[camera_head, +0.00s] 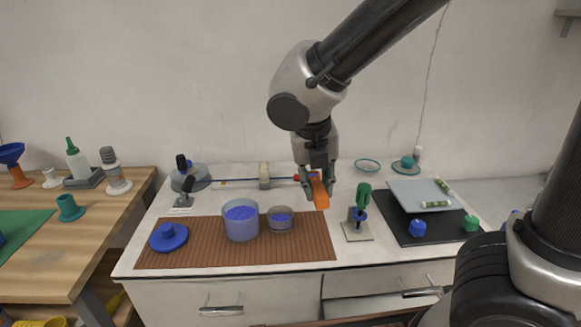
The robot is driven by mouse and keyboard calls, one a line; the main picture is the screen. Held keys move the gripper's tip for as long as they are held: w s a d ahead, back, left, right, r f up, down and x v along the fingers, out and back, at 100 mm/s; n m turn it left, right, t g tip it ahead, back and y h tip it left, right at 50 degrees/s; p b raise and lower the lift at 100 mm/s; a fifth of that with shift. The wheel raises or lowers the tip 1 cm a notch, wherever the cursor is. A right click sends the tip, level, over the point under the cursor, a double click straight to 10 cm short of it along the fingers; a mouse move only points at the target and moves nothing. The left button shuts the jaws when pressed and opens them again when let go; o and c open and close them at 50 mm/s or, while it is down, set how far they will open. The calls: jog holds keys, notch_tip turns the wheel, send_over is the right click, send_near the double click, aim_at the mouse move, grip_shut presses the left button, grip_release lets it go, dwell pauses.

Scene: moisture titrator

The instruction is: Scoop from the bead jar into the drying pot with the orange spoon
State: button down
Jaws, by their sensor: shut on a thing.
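The bead jar (241,224) is a tall translucent bluish jar holding blue beads, standing on the brown ribbed mat. A shorter grey translucent pot (280,226), likely the drying pot, stands just right of it with some blue beads inside. My gripper (318,178) is above the table, to the right of and higher than both containers. It is shut on the orange spoon (320,192), whose orange part points down toward the viewer. The spoon's bowl cannot be made out clearly, nor whether it carries beads.
The brown mat (190,256) also bears a blue lid (168,238) at left. A stand with a green top (360,212) is right of my gripper. A black mat (412,238) with a glass plate (420,194) lies further right. A wooden table (110,220) is at left.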

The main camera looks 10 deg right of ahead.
jog(key=n, duration=0.1)
jog(key=s+f+n, duration=0.1)
jog(key=n, duration=0.1)
jog(key=shift+d+f+y, duration=0.15)
jog(key=shift+d+y, duration=0.25)
jog(key=shift+f+n, duration=0.3)
jog(key=shift+n, duration=0.7)
jog(key=n, duration=0.1)
jog(key=a+n, duration=0.1)
jog(key=n, duration=0.1)
jog(key=shift+w+y, duration=0.15)
jog(key=shift+y, duration=0.15)
jog(key=shift+f+n, duration=0.1)
jog(key=shift+n, duration=0.4)
jog(key=f+h, duration=0.1)
jog(key=w+a+f+h, duration=0.1)
jog(key=shift+n+h, duration=0.3)
jog(key=shift+h, duration=0.1)
jog(key=shift+f, duration=0.1)
